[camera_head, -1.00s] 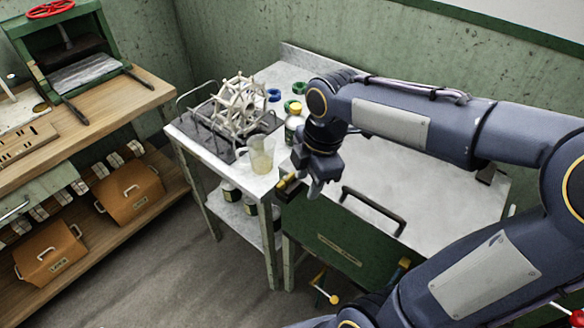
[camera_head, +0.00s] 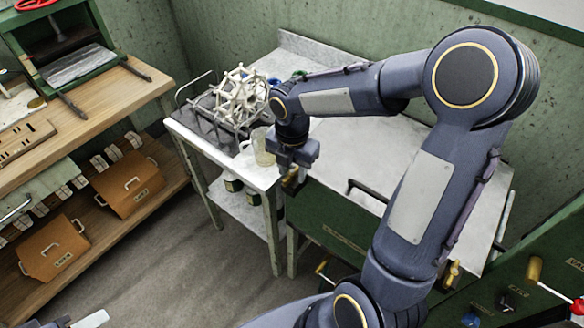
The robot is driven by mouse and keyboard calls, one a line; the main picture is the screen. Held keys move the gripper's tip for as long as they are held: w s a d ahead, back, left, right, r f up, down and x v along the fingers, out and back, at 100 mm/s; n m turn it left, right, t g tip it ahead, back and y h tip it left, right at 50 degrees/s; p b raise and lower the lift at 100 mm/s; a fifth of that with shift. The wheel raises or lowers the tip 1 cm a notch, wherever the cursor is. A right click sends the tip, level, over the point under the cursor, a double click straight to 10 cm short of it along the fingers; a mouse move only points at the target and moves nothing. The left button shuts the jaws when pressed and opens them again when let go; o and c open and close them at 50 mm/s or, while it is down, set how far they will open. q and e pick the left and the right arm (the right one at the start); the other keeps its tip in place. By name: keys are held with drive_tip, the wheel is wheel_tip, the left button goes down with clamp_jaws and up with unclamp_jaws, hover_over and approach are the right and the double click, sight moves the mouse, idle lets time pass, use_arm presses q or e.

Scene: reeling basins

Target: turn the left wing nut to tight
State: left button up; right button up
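The left wing nut (camera_head: 289,183) is a small brass-coloured piece at the front left corner of the green cabinet with the pale top (camera_head: 345,150). My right gripper (camera_head: 294,181) points down right at it, and its fingers hide part of it. I cannot tell whether the fingers are closed on the nut or only beside it. Another brass wing nut (camera_head: 452,272) shows at the cabinet's right front, beside my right arm. A dark and pale part at the bottom left edge may be my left gripper (camera_head: 88,320); it is mostly cut off.
A black bar handle (camera_head: 366,187) lies on the cabinet top, partly behind my arm. A panel with coloured knobs (camera_head: 535,268) is at right.

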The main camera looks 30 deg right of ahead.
clamp_jaws()
drive_tip(key=shift+m, duration=0.4)
drive_tip(key=m, duration=0.3)
drive_tip(key=shift+m, duration=0.4)
drive_tip(key=m+b, duration=0.1)
drive_tip(key=m, duration=0.8)
drive_tip(key=shift+b, duration=0.4)
drive_tip(key=shift+m, duration=2.2)
